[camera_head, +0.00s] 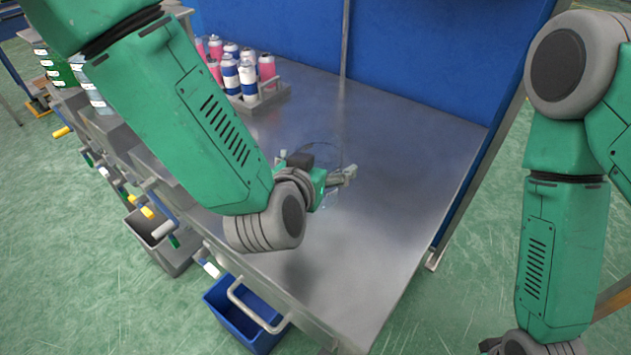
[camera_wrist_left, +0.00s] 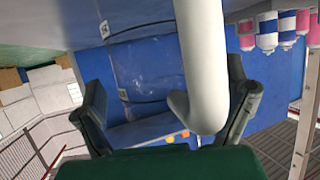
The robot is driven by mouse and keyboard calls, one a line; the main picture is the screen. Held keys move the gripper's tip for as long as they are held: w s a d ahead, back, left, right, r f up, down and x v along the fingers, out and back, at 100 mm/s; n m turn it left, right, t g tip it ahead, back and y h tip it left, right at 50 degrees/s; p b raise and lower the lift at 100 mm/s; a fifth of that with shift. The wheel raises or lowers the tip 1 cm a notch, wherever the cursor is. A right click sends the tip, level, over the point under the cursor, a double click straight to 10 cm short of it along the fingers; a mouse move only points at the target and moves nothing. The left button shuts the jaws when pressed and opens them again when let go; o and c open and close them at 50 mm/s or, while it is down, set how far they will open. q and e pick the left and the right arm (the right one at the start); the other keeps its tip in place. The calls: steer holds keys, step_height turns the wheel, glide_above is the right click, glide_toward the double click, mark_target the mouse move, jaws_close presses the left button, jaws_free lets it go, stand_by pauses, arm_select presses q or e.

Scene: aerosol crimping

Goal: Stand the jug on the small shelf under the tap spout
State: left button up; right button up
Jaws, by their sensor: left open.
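A clear, see-through vessel, which seems to be the jug (camera_head: 322,148), shows only as faint outlines on the metal table, beside my left gripper (camera_head: 350,174). In the left wrist view my left gripper (camera_wrist_left: 168,118) is open. A thick white bar with a hooked end (camera_wrist_left: 203,65), perhaps the jug's handle, lies between its fingers, nearer the right one. I cannot tell whether they touch. Faint curved edges behind the bar may be the jug's wall. I cannot make out the tap spout or the small shelf.
A tray (camera_head: 268,97) with pink and blue-white cans stands at the back left of the metal table (camera_head: 400,200). A blue panel (camera_head: 430,50) closes the back. Bins, including a blue one (camera_head: 240,315), and coloured handles line the front edge. The table's right half is clear.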

arm_select(q)
steer(key=shift+w+f, duration=0.1)
steer(key=shift+w, duration=0.25)
steer(key=shift+d, duration=0.15)
steer(key=c, duration=1.3)
